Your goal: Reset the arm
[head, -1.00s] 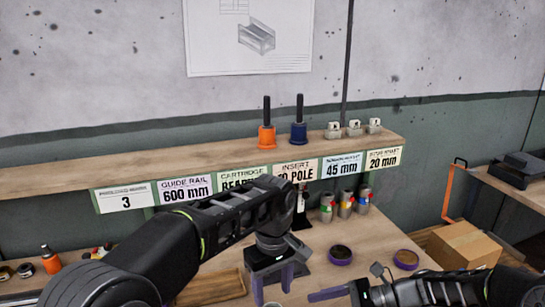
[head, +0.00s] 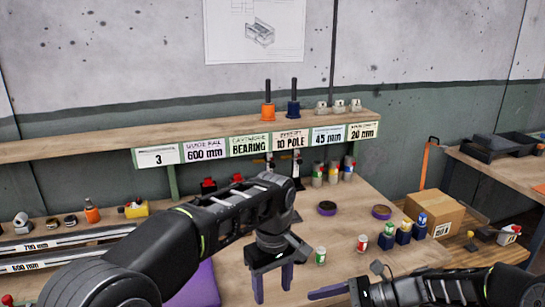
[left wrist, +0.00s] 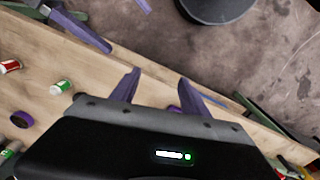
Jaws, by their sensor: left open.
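My left gripper (head: 272,282) hangs over the front part of the wooden workbench (head: 350,205) in the head view, its two purple fingers pointing down, apart, with nothing between them. In the left wrist view the same gripper (left wrist: 155,90) shows both purple fingers spread and empty near the bench edge. My right arm comes in from the lower right of the head view. One purple finger of my right gripper (head: 328,292) shows there, pointing left; its other finger is not clear. Purple fingers of the right gripper (left wrist: 80,28) also show at the upper left of the left wrist view.
A labelled shelf (head: 110,146) runs along the back. A cardboard box (head: 433,212) stands beyond the bench.

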